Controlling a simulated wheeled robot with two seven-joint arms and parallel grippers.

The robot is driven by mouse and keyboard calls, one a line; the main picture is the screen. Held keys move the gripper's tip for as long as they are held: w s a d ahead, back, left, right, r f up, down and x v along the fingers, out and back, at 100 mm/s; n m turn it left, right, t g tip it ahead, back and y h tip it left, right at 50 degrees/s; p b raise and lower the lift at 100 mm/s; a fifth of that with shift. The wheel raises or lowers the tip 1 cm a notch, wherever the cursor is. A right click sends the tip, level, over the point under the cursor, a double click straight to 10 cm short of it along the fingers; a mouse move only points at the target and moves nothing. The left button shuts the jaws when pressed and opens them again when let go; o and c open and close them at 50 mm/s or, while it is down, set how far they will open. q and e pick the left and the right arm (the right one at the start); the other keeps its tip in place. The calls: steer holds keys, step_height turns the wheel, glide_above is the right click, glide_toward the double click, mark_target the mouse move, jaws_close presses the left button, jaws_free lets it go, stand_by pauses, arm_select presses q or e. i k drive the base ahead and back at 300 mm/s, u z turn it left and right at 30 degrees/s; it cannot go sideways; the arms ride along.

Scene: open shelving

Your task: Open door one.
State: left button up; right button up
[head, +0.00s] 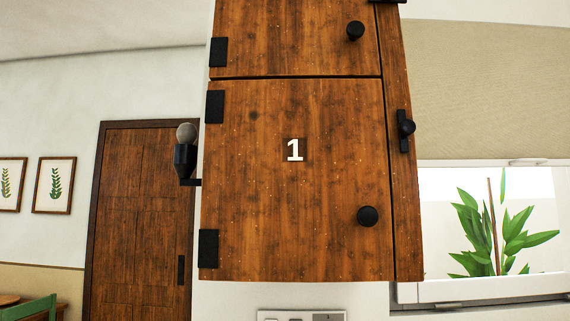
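Door one (290,190) is a brown wooden cabinet door with a white number 1 (294,150) on it, in the middle of the head view. It looks shut, flush with the cabinet front. Its round black knob (367,216) is at the lower right. Two black hinges, the upper one (215,106) and the lower one (208,248), are on its left edge. Neither of my grippers is in view.
Another wooden door (290,40) with a black knob (355,31) sits directly above. A wall lamp (186,155) is at the left. A window with a plant (495,235) is at the right.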

mark_target(296, 186)
steer(key=z, duration=2.1)
steer(key=k, duration=1.05)
steer(key=u, duration=1.55)
steer(key=i, duration=0.5)
steer(key=z, duration=0.05)
